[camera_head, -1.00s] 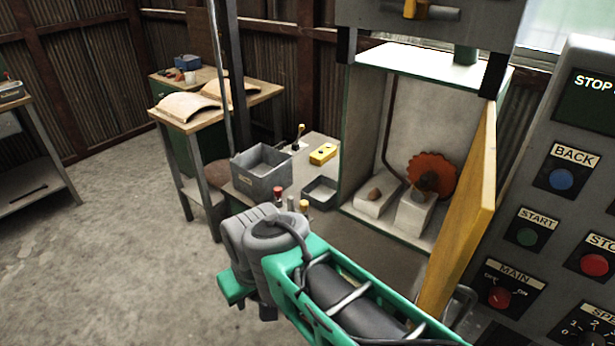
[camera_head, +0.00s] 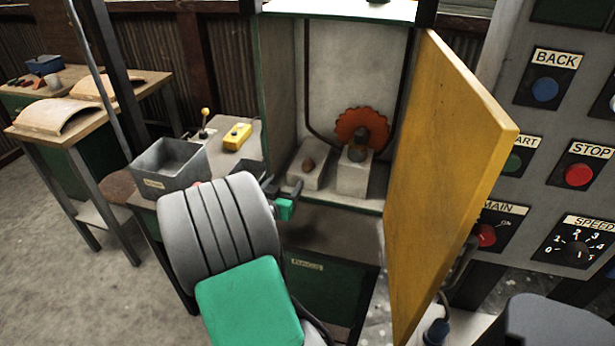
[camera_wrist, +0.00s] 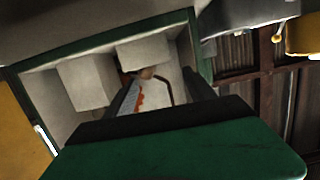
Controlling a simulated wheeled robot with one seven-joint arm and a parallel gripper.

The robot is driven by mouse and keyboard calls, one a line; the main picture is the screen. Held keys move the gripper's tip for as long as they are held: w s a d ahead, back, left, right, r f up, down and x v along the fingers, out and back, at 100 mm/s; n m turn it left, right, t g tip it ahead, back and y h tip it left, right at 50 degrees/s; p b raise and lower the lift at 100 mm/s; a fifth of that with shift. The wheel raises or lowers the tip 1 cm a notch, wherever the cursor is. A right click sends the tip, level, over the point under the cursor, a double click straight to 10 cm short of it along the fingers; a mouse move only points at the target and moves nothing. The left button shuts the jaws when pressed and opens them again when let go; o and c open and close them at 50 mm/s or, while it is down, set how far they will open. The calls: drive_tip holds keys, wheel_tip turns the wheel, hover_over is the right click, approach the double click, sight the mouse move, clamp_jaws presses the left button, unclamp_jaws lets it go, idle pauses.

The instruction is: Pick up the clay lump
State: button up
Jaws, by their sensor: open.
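A small brown lump (camera_head: 308,165), which looks like the clay lump, sits on the left white block (camera_head: 309,180) inside the open cabinet. A darker grey-brown lump (camera_head: 358,151) sits on the right block (camera_head: 354,180), in front of an orange toothed disc. My gripper (camera_head: 284,188) is open and empty in front of the cabinet, left of and nearer than the blocks, apart from both lumps. In the wrist view the gripper's dark fingers (camera_wrist: 163,97) point into the cabinet. A brownish lump (camera_wrist: 146,73) shows between them; I cannot tell which one.
The orange disc (camera_head: 362,130) stands at the cabinet's back. The yellow door (camera_head: 450,170) swings out on the right, beside the control panel (camera_head: 560,140). A grey bin (camera_head: 168,164) and a yellow box (camera_head: 237,136) stand on the bench at left. The cabinet's front opening is clear.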

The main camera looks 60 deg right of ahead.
sight(306, 168)
drive_tip(key=shift+h, duration=0.8)
drive_tip(key=s+d, duration=0.1)
drive_tip(key=s+d+f, duration=0.1)
drive_tip(key=s, duration=0.1)
drive_tip(key=shift+s+d, duration=0.2)
drive_tip(key=shift+d, duration=0.05)
drive_tip(key=d, duration=0.2)
drive_tip(key=w+d+p, duration=0.1)
drive_tip(key=d, duration=0.2)
drive_tip(key=d+p, duration=0.1)
drive_tip(key=d, duration=0.1)
drive_tip(key=shift+w+d+r, duration=0.1)
drive_tip(key=shift+w+d, duration=0.15)
drive_tip(key=shift+w, duration=0.1)
drive_tip(key=shift+a, duration=0.1)
clamp_jaws()
